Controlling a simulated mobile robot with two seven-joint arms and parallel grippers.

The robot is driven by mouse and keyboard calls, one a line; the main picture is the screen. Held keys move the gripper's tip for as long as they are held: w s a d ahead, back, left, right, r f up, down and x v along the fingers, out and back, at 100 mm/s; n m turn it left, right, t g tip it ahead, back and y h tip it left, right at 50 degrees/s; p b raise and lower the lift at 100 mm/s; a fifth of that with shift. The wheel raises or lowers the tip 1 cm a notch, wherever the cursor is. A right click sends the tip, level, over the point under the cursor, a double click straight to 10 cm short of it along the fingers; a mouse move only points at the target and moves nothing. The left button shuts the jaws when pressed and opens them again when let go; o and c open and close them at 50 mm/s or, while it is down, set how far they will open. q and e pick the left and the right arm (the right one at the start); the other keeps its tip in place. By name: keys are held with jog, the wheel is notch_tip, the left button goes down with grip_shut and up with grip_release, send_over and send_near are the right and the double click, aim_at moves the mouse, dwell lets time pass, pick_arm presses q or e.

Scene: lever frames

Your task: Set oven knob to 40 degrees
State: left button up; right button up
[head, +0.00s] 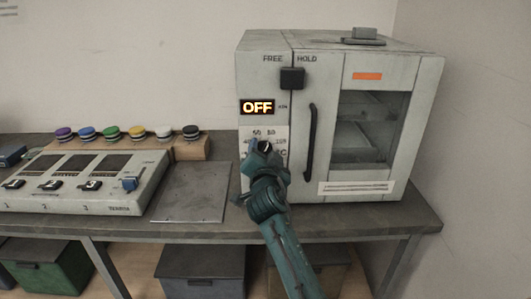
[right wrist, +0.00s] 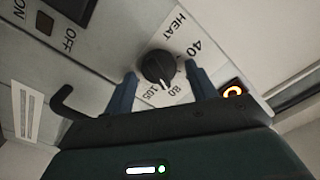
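The oven (head: 355,120) is a white cabinet at the right of the bench. Its lit display (head: 257,107) reads OFF. In the right wrist view the round black knob (right wrist: 157,68) sits on a pale dial plate marked HEAT, 40, 80 and 105. My right gripper (right wrist: 161,72) is open, with one finger on either side of the knob; contact is not clear. In the head view this gripper (head: 264,147) is in front of the dial plate (head: 257,132) and hides the knob. My left gripper is not in view.
The oven door has a black vertical handle (head: 310,142) right of my gripper. A black slider (head: 292,78) sits under FREE and HOLD. A control box (head: 95,180), a row of coloured buttons (head: 137,132) and a bare metal plate (head: 190,190) are to the left.

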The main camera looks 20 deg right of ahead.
jog(key=c, duration=0.8)
jog(key=shift+c, duration=0.2)
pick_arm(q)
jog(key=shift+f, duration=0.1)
pick_arm(e)
jog(key=shift+n, duration=0.3)
jog(key=n, duration=0.2)
jog(key=shift+n, duration=0.4)
jog(key=n, duration=0.5)
jog(key=shift+a+r, duration=0.1)
jog(key=shift+a, duration=0.05)
jog(key=n+p, duration=0.1)
jog(key=n, duration=0.4)
jog(key=shift+w, duration=0.1)
jog(key=n+p, duration=0.1)
jog(key=n, duration=0.1)
jog(key=shift+a+n, duration=0.1)
jog(key=shift+n, duration=0.3)
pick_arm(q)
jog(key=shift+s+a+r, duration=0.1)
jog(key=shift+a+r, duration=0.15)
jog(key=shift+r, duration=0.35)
pick_arm(e)
jog(key=shift+n, duration=1)
